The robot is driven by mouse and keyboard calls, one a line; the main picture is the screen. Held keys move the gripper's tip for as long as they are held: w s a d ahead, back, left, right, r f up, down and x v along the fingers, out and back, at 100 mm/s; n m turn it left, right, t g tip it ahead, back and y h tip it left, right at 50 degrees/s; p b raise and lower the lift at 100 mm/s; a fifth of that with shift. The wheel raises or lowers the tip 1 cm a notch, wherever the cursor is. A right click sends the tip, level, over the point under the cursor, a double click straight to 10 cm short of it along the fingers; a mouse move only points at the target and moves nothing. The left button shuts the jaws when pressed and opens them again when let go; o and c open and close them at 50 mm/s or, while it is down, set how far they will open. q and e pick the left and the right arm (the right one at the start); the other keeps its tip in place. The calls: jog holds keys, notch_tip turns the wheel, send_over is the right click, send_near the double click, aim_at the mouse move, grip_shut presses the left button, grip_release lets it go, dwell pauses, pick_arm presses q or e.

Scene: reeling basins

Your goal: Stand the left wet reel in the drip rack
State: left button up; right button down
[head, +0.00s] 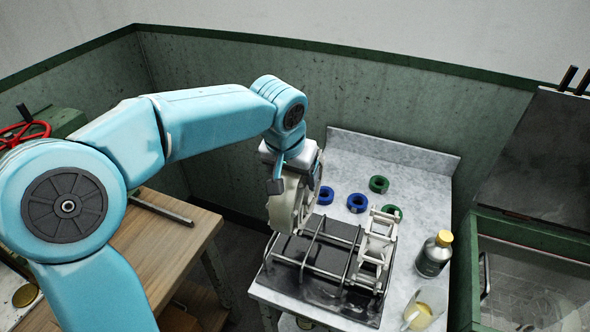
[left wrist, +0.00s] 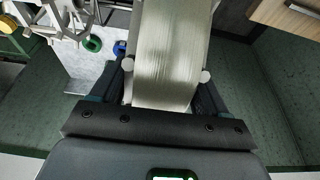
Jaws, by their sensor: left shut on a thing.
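My left gripper (head: 291,178) points down over the back left of the drip rack and is shut on a pale, wide reel (head: 284,207). In the left wrist view the reel (left wrist: 170,45) shows as a broad pale band between the two fingers (left wrist: 167,72). The drip rack (head: 312,250) has metal bars above a dark tray on the grey bench. The held reel is upright at the rack's back left edge; I cannot tell whether it touches the bars. A second, open-framed pale reel (head: 374,248) stands at the rack's right end. My right gripper is not in view.
Blue rings (head: 357,203) and green rings (head: 379,184) lie behind the rack on the bench (head: 415,190). A dark bottle with a yellow cap (head: 435,255) and a cup of yellow liquid (head: 418,316) stand to the right. A wooden table (head: 165,245) is left, across a gap.

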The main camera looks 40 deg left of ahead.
aim_at(282, 176)
pick_arm(q)
jog(key=f+b, duration=0.2)
jog(key=f, duration=0.1)
jog(key=f+b, duration=0.3)
jog(key=f, duration=0.1)
jog(key=f+b, duration=0.3)
jog(key=shift+s+a+f, duration=0.15)
jog(key=shift+a+f, duration=0.1)
jog(key=shift+f, duration=0.05)
jog(key=shift+d+f+b, duration=0.15)
jog(key=shift+f+b, duration=0.2)
jog(key=shift+f, duration=0.05)
jog(key=o, duration=1.2)
jog(key=shift+c, duration=0.2)
jog(key=p+v, duration=0.1)
jog(key=v, duration=1.5)
jog(key=shift+r, duration=0.15)
jog(key=shift+s, duration=0.1)
